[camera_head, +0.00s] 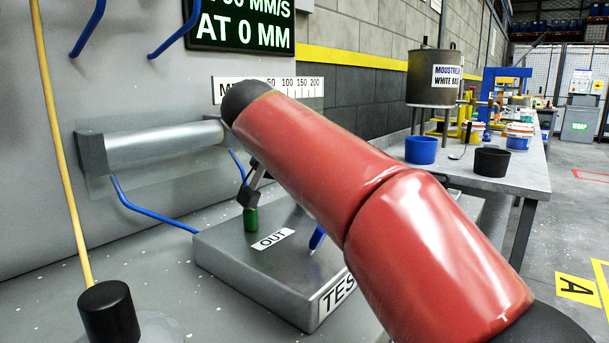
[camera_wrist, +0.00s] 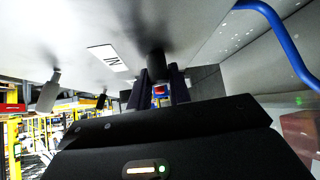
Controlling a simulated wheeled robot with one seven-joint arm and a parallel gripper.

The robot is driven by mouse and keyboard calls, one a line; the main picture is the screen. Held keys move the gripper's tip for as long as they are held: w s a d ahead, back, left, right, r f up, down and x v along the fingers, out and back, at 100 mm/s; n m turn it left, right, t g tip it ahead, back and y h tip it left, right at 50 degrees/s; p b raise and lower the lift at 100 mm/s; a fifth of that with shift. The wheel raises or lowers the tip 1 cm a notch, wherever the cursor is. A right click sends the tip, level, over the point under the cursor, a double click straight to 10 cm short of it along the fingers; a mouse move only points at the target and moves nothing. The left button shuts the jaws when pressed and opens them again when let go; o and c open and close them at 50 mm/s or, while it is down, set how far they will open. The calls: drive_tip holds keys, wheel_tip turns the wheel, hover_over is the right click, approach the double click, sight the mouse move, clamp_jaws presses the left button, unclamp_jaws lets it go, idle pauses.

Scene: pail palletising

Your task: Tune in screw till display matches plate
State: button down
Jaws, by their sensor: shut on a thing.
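The display (camera_head: 241,30) is in the head view at the top, cut by the frame edge; its lower line reads "AT 0 MM" and the number before "MM/S" is only partly seen. In the wrist view my gripper (camera_wrist: 163,93) is shut at a dark cylindrical knob (camera_wrist: 155,66), apparently the screw, beside a label ending in "N" (camera_wrist: 109,58). A small red and blue detail shows between the fingers. The target plate cannot be made out.
A metal box (camera_head: 225,252) labelled "OUT" and "TES…" carries a green part (camera_head: 250,218). A silver cylinder (camera_head: 165,146) is on the panel, with blue hoses (camera_head: 150,210) nearby. A scale (camera_head: 300,87) is partly hidden. A bench (camera_head: 510,178) with pots stands right.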

drive_tip(key=shift+m+g+h+p, duration=0.4)
drive_tip(key=shift+m+h+p, duration=0.3)
drive_tip(key=shift+m, duration=0.3)
drive_tip(key=c, duration=1.3)
unclamp_jaws()
drive_tip(key=p+v, duration=0.1)
drive_tip(key=v, duration=0.6)
drive_tip(key=shift+s+a+r, duration=0.1)
drive_tip(key=shift+a+r, duration=0.05)
drive_tip(key=shift+r, duration=0.1)
drive_tip(key=shift+s, duration=0.1)
